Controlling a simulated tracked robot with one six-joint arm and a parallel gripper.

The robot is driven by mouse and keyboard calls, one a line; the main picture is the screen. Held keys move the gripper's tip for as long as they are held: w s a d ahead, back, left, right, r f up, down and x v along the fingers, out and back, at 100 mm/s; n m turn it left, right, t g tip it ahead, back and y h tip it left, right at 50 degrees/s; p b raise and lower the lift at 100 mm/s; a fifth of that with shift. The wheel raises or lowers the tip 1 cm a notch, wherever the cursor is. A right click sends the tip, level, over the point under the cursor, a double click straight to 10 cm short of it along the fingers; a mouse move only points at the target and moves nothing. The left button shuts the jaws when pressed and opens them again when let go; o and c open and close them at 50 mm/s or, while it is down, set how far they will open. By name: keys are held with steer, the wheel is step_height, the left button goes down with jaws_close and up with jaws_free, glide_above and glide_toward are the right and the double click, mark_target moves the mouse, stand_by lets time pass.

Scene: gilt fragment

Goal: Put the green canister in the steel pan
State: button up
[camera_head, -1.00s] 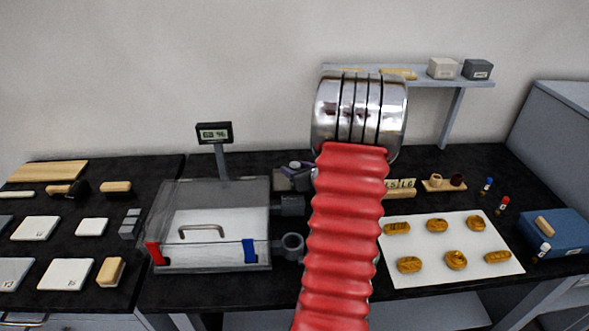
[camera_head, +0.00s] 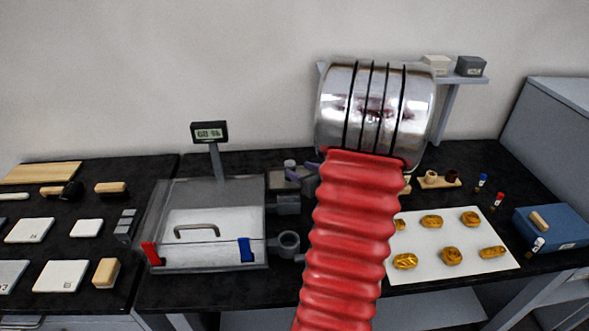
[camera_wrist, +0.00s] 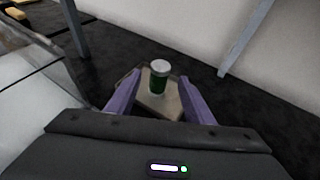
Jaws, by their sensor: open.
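In the head view the purple fingers (camera_head: 303,173) show beside the box on the bench, and my arm hides much of that area. A clear-walled box (camera_head: 208,205) with a handled pale panel stands left of my gripper, below a digital display. I cannot make out the steel pan with certainty.
A white sheet (camera_head: 446,263) with several golden pieces lies on the right of the bench. A blue box (camera_head: 552,228) is at the far right. Several white tiles and wooden blocks lie at left. A wall shelf (camera_head: 468,78) stands behind my arm, its post near the gripper's right.

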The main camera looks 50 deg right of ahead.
steer(key=v, duration=0.4)
steer(key=shift+s+a+r, duration=0.1)
steer(key=shift+s+r, duration=0.05)
steer(key=shift+s, duration=0.2)
stand_by(0.7)
